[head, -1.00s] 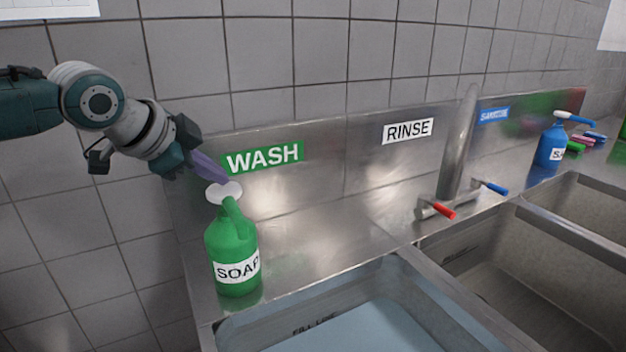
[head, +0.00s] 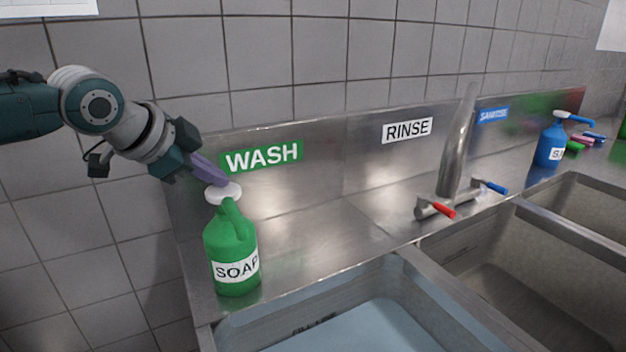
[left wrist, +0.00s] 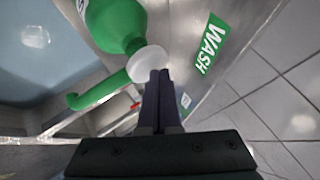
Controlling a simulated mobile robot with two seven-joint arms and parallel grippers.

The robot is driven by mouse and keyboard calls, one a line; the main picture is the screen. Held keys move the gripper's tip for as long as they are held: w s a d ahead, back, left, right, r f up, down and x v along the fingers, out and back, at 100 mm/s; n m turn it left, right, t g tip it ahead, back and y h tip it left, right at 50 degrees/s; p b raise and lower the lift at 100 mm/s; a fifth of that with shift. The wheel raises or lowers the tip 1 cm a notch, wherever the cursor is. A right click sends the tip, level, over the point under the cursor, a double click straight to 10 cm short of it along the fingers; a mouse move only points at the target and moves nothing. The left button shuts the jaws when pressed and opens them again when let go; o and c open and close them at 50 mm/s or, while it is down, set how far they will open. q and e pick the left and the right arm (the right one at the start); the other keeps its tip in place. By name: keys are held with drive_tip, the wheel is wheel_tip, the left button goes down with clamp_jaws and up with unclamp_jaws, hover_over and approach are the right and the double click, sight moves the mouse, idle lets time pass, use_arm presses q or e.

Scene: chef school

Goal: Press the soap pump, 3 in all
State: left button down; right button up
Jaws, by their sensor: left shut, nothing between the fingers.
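In the left wrist view the shut fingers (left wrist: 160,80) overlap the edge of the white pump top (left wrist: 147,62). The bottle (left wrist: 115,22) and its spout (left wrist: 95,92) show beyond. I cannot tell whether the fingertips press on it. My right gripper is in neither view.
A water-filled wash sink (head: 360,325) lies right of the bottle. A faucet (head: 458,150) with red and blue handles stands farther right, near a blue bottle (head: 551,146). The steel backsplash (head: 330,165) rises behind the ledge.

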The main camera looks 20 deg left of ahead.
sight(216, 192)
use_arm(q)
drive_tip(key=shift+f+b, duration=0.4)
drive_tip(key=shift+f, duration=0.3)
drive_tip(key=shift+r, duration=0.1)
idle(0.5)
drive_tip(key=shift+s+r+p, duration=0.1)
drive_tip(key=shift+r+p, duration=1.25)
drive_tip(key=shift+p, duration=0.05)
wheel_tip(216, 192, up, 5)
drive_tip(key=p, duration=0.5)
drive_tip(key=shift+r, duration=0.1)
idle(0.9)
idle(0.8)
